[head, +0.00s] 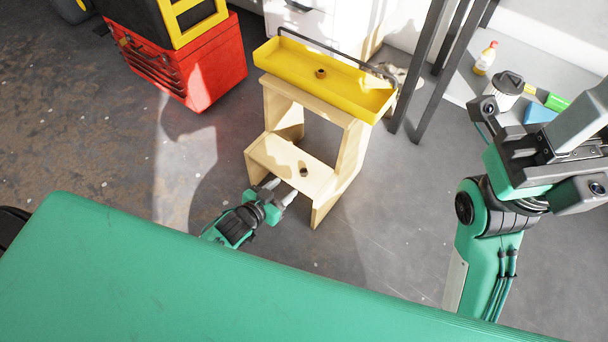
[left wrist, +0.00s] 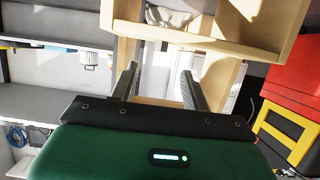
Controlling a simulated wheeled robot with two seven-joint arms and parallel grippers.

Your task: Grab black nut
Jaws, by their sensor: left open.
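A small dark nut (head: 304,172) lies on the lower step of the wooden step stool (head: 275,158) in the head view. A second nut (head: 320,73), brownish, lies in the yellow tray (head: 345,88) on top of the stool. My left gripper (head: 281,190) is open and empty at the near left edge of the lower step, just short of the dark nut. My right arm shows at the right, but no right fingertips are visible.
A red toolbox (head: 205,65) with a yellow-framed case on it stands left of the stool. Dark metal legs (head: 430,70) rise close to the stool's right. A bottle (head: 486,58) and a white canister (head: 503,92) stand further right. The grey floor around the stool's front is clear.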

